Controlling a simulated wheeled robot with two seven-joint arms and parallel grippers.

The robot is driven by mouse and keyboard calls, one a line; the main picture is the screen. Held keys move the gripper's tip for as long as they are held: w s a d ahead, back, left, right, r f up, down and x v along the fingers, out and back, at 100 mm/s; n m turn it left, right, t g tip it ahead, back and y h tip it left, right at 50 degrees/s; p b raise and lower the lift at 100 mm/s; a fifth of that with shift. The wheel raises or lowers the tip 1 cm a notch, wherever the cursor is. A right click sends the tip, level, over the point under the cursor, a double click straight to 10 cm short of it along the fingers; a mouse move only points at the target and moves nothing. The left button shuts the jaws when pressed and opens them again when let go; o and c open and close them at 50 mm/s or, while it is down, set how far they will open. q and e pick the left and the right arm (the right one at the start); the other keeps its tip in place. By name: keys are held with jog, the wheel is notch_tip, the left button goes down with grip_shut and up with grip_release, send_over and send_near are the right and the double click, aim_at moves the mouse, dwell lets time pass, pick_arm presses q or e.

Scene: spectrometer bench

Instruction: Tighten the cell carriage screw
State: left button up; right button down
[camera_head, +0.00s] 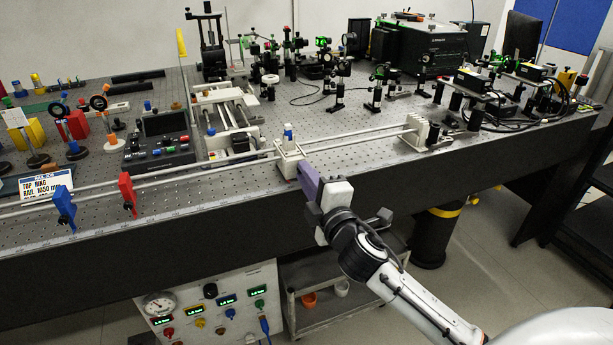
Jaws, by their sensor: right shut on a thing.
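The cell carriage (290,160) is a white block on the twin rails near the bench's front edge, with a small blue-topped part (288,132) standing on it. My right gripper (308,181) reaches in from the lower right, its tips at the front right of the carriage. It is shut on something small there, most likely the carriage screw. The screw itself is hidden by the fingers and the purple piece at their end, so its turn or seating cannot be seen. My left gripper is not in view.
The rails (355,133) run from the left to a white end block (418,131). A red clamp (127,194) and a blue clamp (64,207) sit on them at left. A black control box (160,150) and dense optics stand behind. Free floor lies at right.

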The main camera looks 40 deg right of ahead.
jog(key=shift+m, duration=1)
jog(key=c, duration=1.7)
grip_release()
jog(key=shift+c, duration=0.2)
jog(key=shift+s, duration=0.15)
jog(key=v, duration=1)
jog(key=shift+b, duration=0.45)
